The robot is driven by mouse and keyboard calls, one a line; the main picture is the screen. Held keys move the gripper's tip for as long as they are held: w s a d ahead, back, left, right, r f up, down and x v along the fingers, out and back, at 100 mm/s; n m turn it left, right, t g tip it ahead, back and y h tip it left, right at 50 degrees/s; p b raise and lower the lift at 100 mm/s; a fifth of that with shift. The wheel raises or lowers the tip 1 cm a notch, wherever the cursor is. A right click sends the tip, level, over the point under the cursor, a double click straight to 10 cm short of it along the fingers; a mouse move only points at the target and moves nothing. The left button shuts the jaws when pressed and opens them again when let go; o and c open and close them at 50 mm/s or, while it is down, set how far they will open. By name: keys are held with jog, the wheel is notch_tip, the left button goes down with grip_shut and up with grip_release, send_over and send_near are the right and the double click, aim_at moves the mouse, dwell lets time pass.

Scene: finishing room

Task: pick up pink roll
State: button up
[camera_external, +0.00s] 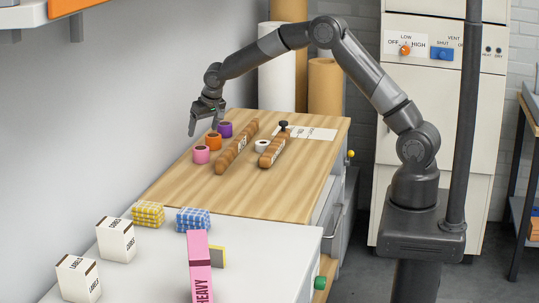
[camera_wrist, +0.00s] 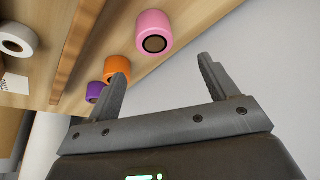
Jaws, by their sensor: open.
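The pink roll (camera_external: 201,154) stands on the wooden worktop, nearest of a row of three rolls along the wall side. In the wrist view the pink roll (camera_wrist: 154,31) is at the top middle, beyond the fingertips. My gripper (camera_external: 203,122) is open and empty above the row of rolls; in the wrist view its two fingers (camera_wrist: 164,75) are spread apart. The pink roll is clear of the fingers. The orange roll (camera_wrist: 117,67) shows just behind the left fingertip and is partly hidden by it.
An orange roll (camera_external: 213,140) and a purple roll (camera_external: 225,129) stand close behind the pink one. A long brown bar (camera_external: 236,147) lies to their right, with a white roll (camera_external: 263,146) beyond. The wall (camera_external: 90,110) is close on the left. The worktop's front (camera_external: 215,200) is clear.

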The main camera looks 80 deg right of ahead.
aim_at(201, 148)
jog(key=x, duration=0.5)
jog(key=shift+f, duration=0.1)
jog(key=x, duration=0.3)
jog(key=s+x, duration=0.1)
jog(key=x, duration=0.1)
jog(key=shift+w+d+f, duration=0.1)
jog(key=shift+d+f, duration=0.05)
jog(key=shift+f, duration=0.05)
jog(key=c, duration=1)
jog(key=shift+c, duration=0.5)
jog(key=shift+r, duration=0.15)
